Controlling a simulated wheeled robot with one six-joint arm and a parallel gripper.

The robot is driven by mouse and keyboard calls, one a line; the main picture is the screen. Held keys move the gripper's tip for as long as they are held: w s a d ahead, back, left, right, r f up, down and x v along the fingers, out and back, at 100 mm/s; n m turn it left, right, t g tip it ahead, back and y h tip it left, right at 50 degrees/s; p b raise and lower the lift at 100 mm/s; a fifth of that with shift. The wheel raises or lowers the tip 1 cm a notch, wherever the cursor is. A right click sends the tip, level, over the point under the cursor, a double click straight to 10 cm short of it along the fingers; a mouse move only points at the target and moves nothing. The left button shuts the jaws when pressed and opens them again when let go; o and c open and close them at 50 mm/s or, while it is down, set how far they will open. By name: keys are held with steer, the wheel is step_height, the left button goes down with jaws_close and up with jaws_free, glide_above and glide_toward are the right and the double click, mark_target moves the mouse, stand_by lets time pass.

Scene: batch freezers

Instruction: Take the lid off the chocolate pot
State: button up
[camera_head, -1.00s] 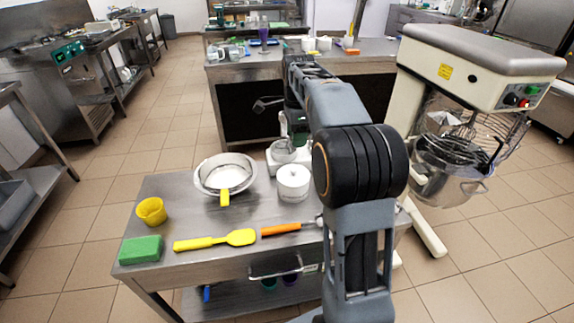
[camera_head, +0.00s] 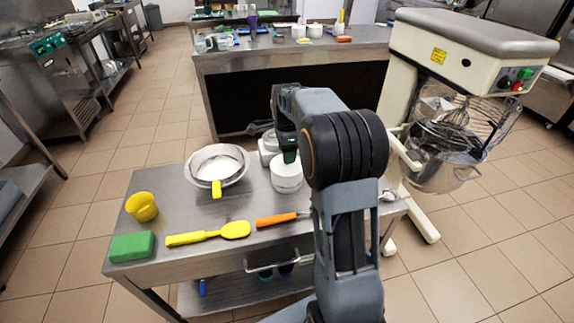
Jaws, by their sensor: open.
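A white round pot (camera_head: 287,184) stands upright on the steel table; I take it for the chocolate pot, though no label is readable. Its lid (camera_head: 285,169) appears to be on, and its top is partly covered by my gripper. My gripper (camera_head: 289,156) is open, with its dark and green fingers pointing down over the back of the lid. I cannot tell whether the fingers touch the lid. My arm hides the area to the right of the pot.
A metal sieve or bowl (camera_head: 206,171) with a yellow handle stands left of the pot. An orange-handled tool (camera_head: 277,219), yellow spatula (camera_head: 208,234), yellow cup (camera_head: 142,206) and green sponge (camera_head: 132,246) lie in front and left.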

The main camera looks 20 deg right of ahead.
steer(key=shift+f, duration=1.15)
steer(key=c, duration=1)
steer(key=shift+r, duration=0.1)
